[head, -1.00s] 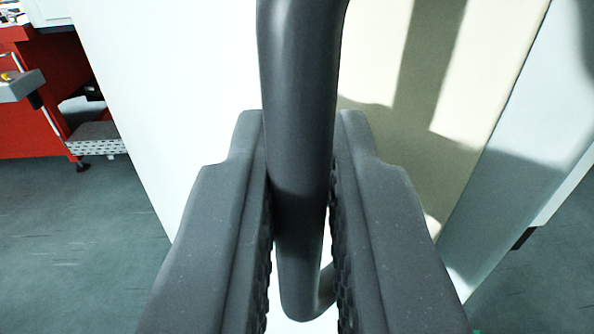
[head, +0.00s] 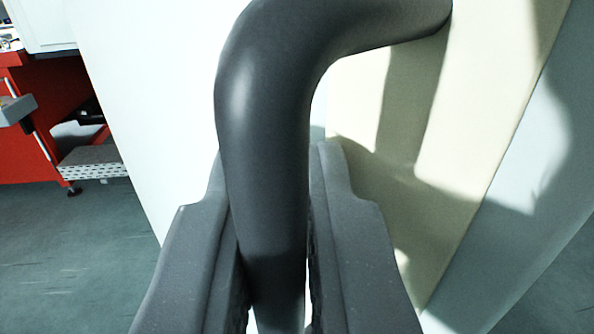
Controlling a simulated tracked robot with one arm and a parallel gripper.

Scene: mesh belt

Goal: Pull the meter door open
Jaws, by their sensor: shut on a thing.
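A dark grey tubular handle (head: 268,120) stands large in the middle of the head view. Its top bends to the right and meets a cream door panel (head: 470,110). My gripper (head: 272,190) has one finger on each side of the handle's upright bar and is shut on it. The lower part of the handle is hidden between the fingers and by the bottom edge of the frame. Shadows of the handle and gripper fall on the cream panel.
A white surface (head: 150,110) rises left of the handle. A pale panel (head: 530,190) stands on the right. At the far left are a red cabinet (head: 30,150) and a perforated grey step (head: 92,163). Grey-green floor (head: 70,250) is clear at lower left.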

